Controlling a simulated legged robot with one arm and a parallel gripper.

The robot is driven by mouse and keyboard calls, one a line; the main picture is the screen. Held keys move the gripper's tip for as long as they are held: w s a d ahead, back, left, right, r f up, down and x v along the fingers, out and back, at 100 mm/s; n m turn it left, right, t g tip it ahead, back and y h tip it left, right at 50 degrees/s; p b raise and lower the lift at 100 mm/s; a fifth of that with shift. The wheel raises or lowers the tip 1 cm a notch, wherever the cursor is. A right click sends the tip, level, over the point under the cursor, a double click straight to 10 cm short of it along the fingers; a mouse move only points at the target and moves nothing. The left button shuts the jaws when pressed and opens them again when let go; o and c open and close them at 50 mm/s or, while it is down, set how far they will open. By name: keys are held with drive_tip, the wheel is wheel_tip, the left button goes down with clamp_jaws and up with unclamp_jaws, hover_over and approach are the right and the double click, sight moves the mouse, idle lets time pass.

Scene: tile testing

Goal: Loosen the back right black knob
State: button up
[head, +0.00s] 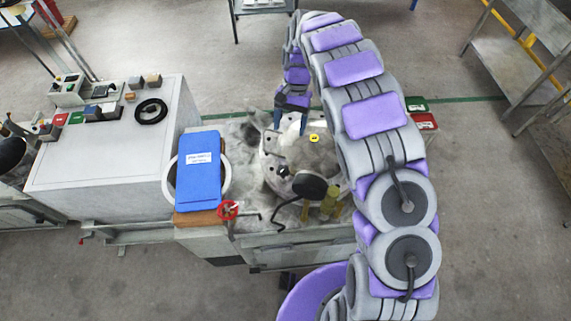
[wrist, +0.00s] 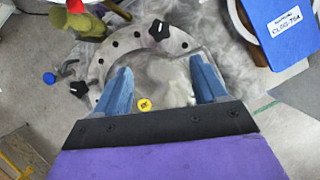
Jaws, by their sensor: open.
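A round grey fixture (head: 272,178) with a pale, worn centre stands on the bench; its ring with dark holes also shows in the wrist view (wrist: 105,50). One black knob (wrist: 158,29) sits on the ring beyond my fingertips. Another black knob (wrist: 78,88) sits to the left of my left finger. My gripper (wrist: 161,64) is open and empty, with its blue fingers spread over the fixture. In the head view my gripper (head: 290,124) points down at the fixture's far side. Any knob beneath it is hidden, and I cannot tell which knob is the back right one.
A blue folder (head: 198,170) lies left of the fixture beside a white cabinet (head: 110,155). A red handwheel (head: 228,209), a black disc (head: 310,187) and a yellowish cylinder (head: 330,203) stand at the near side. A yellow tag (head: 314,138) shows near my gripper. My arm covers the right side.

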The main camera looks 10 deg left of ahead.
sight(283, 169)
drive_tip(key=b+x, duration=0.1)
drive_tip(key=x, duration=1.5)
drive_tip(key=shift+s+a+f, duration=0.15)
drive_tip(key=shift+f, duration=0.05)
drive_tip(key=shift+c, duration=0.2)
drive_tip(key=c, duration=1)
